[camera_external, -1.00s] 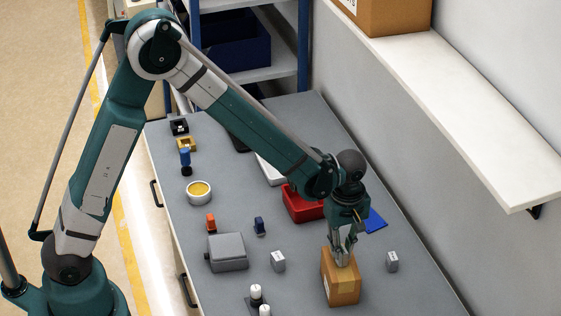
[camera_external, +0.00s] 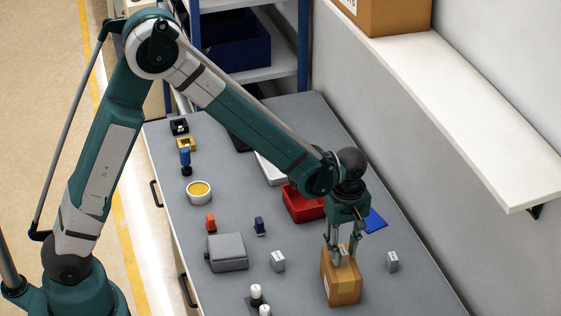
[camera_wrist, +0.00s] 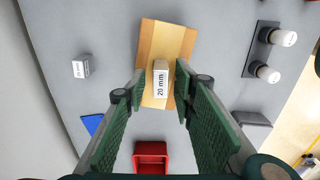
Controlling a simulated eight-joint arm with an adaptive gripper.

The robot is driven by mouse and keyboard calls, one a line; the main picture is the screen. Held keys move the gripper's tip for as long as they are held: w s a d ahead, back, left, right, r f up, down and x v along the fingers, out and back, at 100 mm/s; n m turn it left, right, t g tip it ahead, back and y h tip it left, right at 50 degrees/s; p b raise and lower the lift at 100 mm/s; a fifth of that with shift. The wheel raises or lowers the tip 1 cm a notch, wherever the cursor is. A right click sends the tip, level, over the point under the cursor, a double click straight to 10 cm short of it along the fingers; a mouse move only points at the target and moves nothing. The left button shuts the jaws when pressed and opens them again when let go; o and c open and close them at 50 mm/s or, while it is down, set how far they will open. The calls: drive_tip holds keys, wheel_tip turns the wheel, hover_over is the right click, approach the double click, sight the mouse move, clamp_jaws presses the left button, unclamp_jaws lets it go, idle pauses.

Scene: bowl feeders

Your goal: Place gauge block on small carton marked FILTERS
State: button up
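The gauge block, a small pale block marked 20 mm (camera_wrist: 160,80), lies on top of the brown carton (camera_wrist: 167,42) in the wrist view. In the external view the block (camera_external: 341,257) and carton (camera_external: 341,285) stand at the front right of the grey bench. I cannot read FILTERS on the carton. My gripper (camera_external: 343,249) is open, its fingers on either side of the block. In the wrist view my gripper (camera_wrist: 158,82) shows a gap between each finger and the block.
Small grey blocks stand left (camera_external: 278,261) and right (camera_external: 392,261) of the carton. A red bin (camera_external: 303,206) and blue piece (camera_external: 375,221) lie behind it. A grey case (camera_external: 227,252) stands farther left. A white shelf (camera_external: 450,120) overhangs the right side.

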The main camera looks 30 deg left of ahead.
sight(342, 250)
wheel_tip(342, 250, up, 11)
drive_tip(key=shift+r, duration=0.15)
idle(0.5)
idle(0.5)
drive_tip(key=shift+a, duration=0.1)
drive_tip(key=a+r+m+t, duration=0.1)
drive_tip(key=a+r, duration=0.3)
drive_tip(key=a, duration=0.5)
drive_tip(key=a+r+m+t+h, duration=0.15)
drive_tip(key=a+r, duration=0.25)
drive_tip(key=a, duration=0.5)
drive_tip(key=a+r+m+t, duration=0.1)
drive_tip(key=a+r+m, duration=0.1)
drive_tip(key=a+r, duration=0.5)
drive_tip(key=s+a+m+t, duration=0.1)
drive_tip(key=s+a, duration=0.3)
drive_tip(key=a, duration=0.4)
drive_tip(key=s+a+m+t+y, duration=0.1)
drive_tip(key=s+a+m, duration=0.1)
drive_tip(key=a, duration=0.7)
drive_tip(key=s+a+f+m+t, duration=0.1)
drive_tip(key=s+a, duration=0.4)
drive_tip(key=a, duration=0.4)
drive_tip(key=shift+s+t, duration=0.35)
drive_tip(key=shift+o, duration=0.4)
drive_tip(key=shift+m+y, duration=0.25)
